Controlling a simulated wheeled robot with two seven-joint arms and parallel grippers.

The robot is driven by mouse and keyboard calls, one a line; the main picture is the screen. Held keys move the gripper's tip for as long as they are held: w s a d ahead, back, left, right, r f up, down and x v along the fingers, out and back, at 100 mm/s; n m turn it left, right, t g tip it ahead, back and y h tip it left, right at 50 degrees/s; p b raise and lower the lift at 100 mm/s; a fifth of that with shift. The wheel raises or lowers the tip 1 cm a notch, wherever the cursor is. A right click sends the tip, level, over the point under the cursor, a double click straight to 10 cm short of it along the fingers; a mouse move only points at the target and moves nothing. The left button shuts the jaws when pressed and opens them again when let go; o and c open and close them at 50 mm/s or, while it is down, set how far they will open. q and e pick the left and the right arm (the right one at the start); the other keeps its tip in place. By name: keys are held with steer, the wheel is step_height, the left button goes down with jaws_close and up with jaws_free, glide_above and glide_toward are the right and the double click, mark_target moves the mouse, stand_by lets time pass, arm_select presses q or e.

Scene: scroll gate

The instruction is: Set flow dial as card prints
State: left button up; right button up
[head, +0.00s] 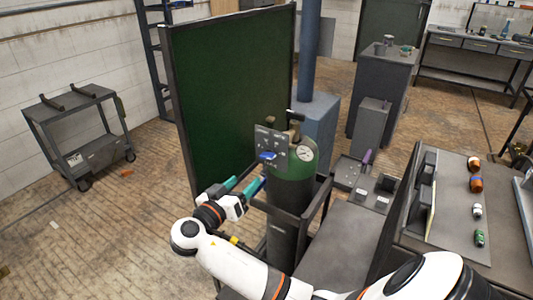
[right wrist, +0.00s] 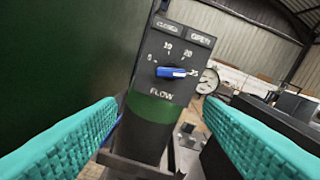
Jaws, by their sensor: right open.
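The flow dial is a blue knob (right wrist: 172,72) on a dark grey panel (right wrist: 178,50) marked FLOW, with numbers around it. The knob lies nearly level, its pale end at the right beside the mark that looks like 25. In the head view the knob (head: 267,156) and panel (head: 272,141) sit at the front of a green-topped gas cylinder (head: 292,180). My right gripper (head: 243,182) is open and empty, short of the panel and below it. Its teal fingers flank the view of the dial in the right wrist view (right wrist: 161,108). No readable card print shows. My left gripper is out of view.
A round gauge (head: 305,153) is right of the panel. A green screen (head: 235,85) stands close behind and left. A dark frame (head: 320,205) surrounds the cylinder. A bench (head: 455,215) with several small bottles and an upright plate is at right. A cart (head: 75,120) stands left.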

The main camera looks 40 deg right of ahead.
mark_target(265, 156)
steer(key=shift+m+h, duration=0.4)
steer(key=shift+m, duration=0.2)
steer(key=p+x, duration=0.1)
steer(key=x, duration=0.2)
steer(key=r+p+x, duration=0.1)
steer(key=x, duration=0.3)
steer(key=r+x, duration=0.1)
steer(key=x, duration=0.3)
steer(key=shift+s+r+p, duration=0.15)
steer(key=shift+s+p, duration=0.15)
steer(key=shift+p, duration=0.1)
steer(key=shift+w+d, duration=0.2)
steer(key=shift+d, duration=0.35)
steer(key=c, duration=1)
